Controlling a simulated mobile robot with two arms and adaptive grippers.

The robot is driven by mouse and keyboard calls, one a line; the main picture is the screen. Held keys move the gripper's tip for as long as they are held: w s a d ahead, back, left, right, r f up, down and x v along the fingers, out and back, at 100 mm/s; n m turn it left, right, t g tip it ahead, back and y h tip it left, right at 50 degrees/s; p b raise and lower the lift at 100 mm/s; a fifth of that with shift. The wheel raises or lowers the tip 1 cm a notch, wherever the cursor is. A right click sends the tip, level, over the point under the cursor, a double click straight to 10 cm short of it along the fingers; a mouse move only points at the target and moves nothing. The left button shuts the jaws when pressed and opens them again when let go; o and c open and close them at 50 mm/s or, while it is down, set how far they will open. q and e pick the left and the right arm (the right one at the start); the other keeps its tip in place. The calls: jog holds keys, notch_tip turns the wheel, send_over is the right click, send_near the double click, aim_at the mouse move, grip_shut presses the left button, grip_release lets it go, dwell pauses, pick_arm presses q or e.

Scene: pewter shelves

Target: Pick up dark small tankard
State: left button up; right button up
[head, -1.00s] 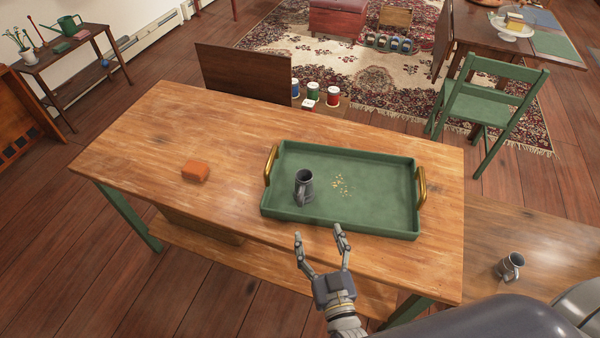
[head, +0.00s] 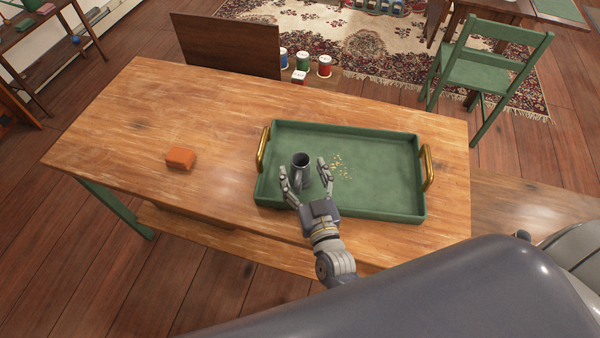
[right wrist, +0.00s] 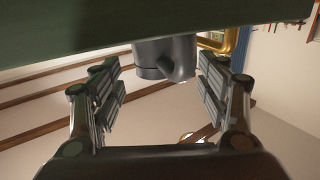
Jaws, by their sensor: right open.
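The dark small tankard (head: 301,162) stands upright at the left end of the green tray (head: 385,209) in the head view. My right gripper (head: 304,176) is open at the tray's near left part, its fingers on either side of the tankard's near part. In the right wrist view the tankard (right wrist: 165,58) shows between the open fingers (right wrist: 160,85), beyond or level with their tips, with its handle towards the camera. I cannot tell whether a finger touches it. My left gripper is not in view.
The tray has brass handles and a patch of yellow crumbs (head: 341,165) right of the tankard. An orange block (head: 180,158) lies on the wooden table (head: 120,130) to the left. Several paint tins (head: 324,66) stand behind the table.

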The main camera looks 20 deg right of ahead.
jog(key=w, duration=0.2)
jog(key=w+b, duration=0.1)
jog(key=w, duration=0.1)
jog(key=shift+d+f, duration=0.15)
jog(key=shift+d, duration=0.15)
jog(key=shift+s, duration=0.1)
jog(key=c, duration=1.4)
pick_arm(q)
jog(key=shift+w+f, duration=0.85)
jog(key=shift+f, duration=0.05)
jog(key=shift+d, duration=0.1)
